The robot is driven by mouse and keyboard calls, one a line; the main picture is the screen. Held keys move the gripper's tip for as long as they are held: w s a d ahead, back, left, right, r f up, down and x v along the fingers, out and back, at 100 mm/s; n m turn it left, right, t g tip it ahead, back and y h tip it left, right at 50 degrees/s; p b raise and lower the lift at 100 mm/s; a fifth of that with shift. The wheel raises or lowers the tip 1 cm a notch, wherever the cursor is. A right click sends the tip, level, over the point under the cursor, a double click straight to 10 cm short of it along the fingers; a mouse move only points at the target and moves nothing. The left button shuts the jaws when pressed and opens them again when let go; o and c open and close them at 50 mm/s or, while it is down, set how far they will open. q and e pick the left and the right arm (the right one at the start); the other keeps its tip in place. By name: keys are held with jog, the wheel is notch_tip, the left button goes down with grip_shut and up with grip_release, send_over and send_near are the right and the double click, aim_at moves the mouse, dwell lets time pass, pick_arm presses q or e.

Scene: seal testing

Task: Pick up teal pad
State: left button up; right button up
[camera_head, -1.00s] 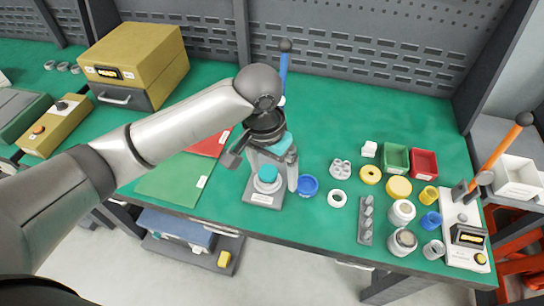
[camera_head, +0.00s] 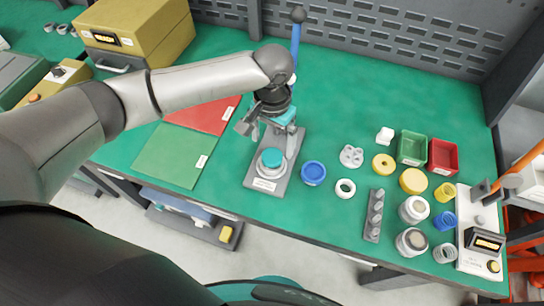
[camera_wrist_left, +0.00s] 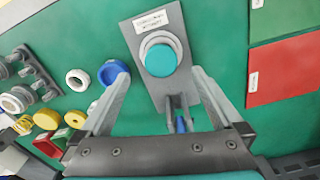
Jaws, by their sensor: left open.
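The teal pad (camera_head: 271,160) is a round disc on a white round seat, on the grey base plate of a small press (camera_head: 252,178). In the left wrist view the pad (camera_wrist_left: 161,60) lies near the top centre, between the lines of my two fingers. My left gripper (camera_head: 267,125) is open, above and behind the pad, beside the press's upright part. In the left wrist view the fingers of the gripper (camera_wrist_left: 160,76) are spread wide with nothing between them touching. The gripper hides part of the press. My right gripper is not in view.
A blue cup (camera_head: 313,173) stands right of the press. Red (camera_head: 205,112) and green (camera_head: 165,160) sheets lie left. Trays, rings and jars fill the right side.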

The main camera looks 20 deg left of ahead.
aim_at(272, 156)
pick_arm(q)
notch_tip(272, 156, down, 5)
jog(key=shift+a+f+b, duration=0.1)
jog(key=shift+f+b, duration=0.1)
jog(key=shift+b, duration=0.4)
jog(key=shift+w, duration=0.1)
jog(key=c, duration=1.4)
